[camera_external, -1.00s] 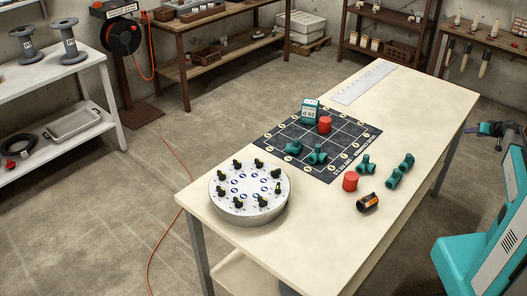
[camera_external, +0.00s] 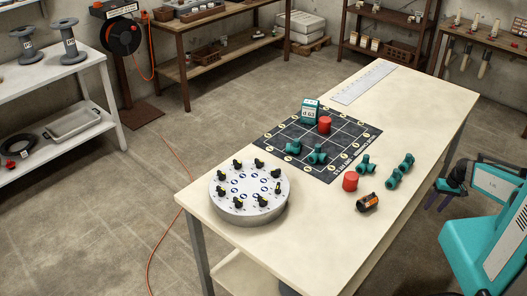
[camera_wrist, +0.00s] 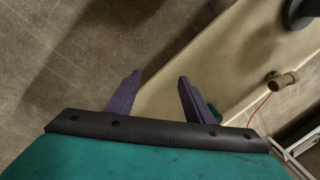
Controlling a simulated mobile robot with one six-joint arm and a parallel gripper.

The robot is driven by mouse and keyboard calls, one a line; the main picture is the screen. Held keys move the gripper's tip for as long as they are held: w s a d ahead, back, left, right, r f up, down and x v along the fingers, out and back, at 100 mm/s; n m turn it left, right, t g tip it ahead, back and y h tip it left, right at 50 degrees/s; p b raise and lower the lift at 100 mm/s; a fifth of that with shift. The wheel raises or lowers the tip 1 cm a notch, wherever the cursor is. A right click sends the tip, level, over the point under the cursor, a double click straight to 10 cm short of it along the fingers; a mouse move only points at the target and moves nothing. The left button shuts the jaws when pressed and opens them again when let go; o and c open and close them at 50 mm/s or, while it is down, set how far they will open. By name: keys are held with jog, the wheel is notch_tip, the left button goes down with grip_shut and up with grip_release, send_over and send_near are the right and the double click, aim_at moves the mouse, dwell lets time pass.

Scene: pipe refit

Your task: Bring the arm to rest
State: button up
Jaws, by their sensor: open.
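My gripper (camera_external: 436,197) is at the right in the external view, beside the table's right edge and clear of it. Its dark purple fingers point downward, and my teal and white arm is folded close behind it. In the wrist view my gripper (camera_wrist: 160,76) has its two fingers spread, with nothing between them; floor and a pale surface show beyond. A green bit (camera_wrist: 213,112) shows by the right finger, too hidden to identify.
The table (camera_external: 420,115) carries a round grey plate (camera_external: 249,206) with black knobs, a dark grid mat (camera_external: 345,160), teal fittings (camera_external: 366,163), a red cylinder (camera_external: 350,181) and a black-orange piece (camera_external: 367,202). Open floor (camera_external: 480,150) lies right of the table.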

jog(key=s+a+g+h+p, duration=0.1)
jog(key=s+a+g+p, duration=0.1)
jog(key=s, duration=1)
jog(key=s+a+f+n+g+h+p, duration=0.1)
jog(key=s+a+g, duration=0.3)
jog(key=s, duration=0.9)
jog(key=shift+p, duration=0.85)
jog(key=shift+f, duration=0.1)
dwell(0.6)
